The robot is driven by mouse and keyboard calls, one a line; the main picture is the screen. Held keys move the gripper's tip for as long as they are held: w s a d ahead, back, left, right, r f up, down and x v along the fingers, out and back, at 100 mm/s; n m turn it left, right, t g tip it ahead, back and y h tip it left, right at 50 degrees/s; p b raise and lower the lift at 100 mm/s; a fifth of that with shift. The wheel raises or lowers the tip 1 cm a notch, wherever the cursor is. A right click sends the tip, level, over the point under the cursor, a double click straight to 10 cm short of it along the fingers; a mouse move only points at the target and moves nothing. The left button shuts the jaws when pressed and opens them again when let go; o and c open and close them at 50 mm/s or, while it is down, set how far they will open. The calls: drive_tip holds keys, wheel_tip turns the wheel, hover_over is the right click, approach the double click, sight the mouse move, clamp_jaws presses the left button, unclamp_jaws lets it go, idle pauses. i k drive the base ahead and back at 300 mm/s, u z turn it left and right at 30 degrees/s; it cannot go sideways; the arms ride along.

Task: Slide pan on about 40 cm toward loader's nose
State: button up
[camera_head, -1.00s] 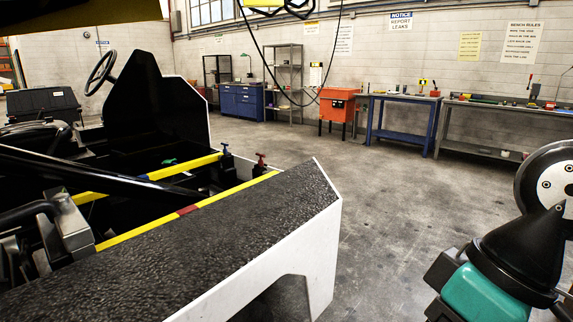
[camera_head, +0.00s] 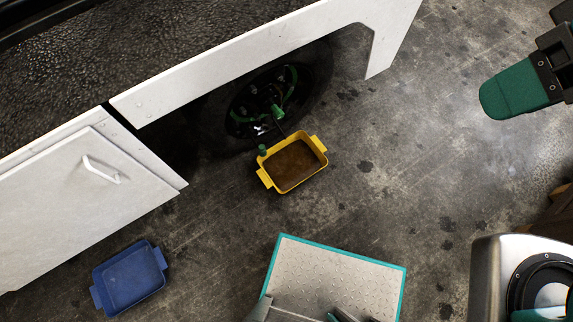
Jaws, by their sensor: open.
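A yellow pan (camera_head: 267,180) with handles at two ends and dark brown contents stands on the concrete floor beside the loader's wheel (camera_head: 318,88). A blue pan (camera_head: 128,277), which looks empty, lies on the floor at lower left, beside the loader's white side panel (camera_head: 75,195). The loader's nose cannot be told for certain.
The loader's white skirt (camera_head: 235,57) overhangs the wheel, and a thin dark line runs from the green hub part (camera_head: 278,112) toward the yellow pan. A small green piece (camera_head: 263,150) is at the pan's far edge. Stained floor right of the yellow pan is clear.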

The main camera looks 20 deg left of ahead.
sight(289, 162)
drive_tip(key=k, duration=0.9)
drive_tip(key=u, duration=0.6)
drive_tip(key=i, duration=0.75)
drive_tip(key=z, duration=0.25)
drive_tip(key=k, duration=0.35)
drive_tip(key=z, duration=1)
drive_tip(key=k, duration=1)
drive_tip(key=z, duration=0.75)
drive_tip(key=i, duration=1.15)
drive_tip(key=u, duration=0.5)
drive_tip(key=i, duration=1.15)
drive_tip(key=u, duration=1.6)
drive_tip(key=i, duration=0.85)
drive_tip(key=u, duration=0.8)
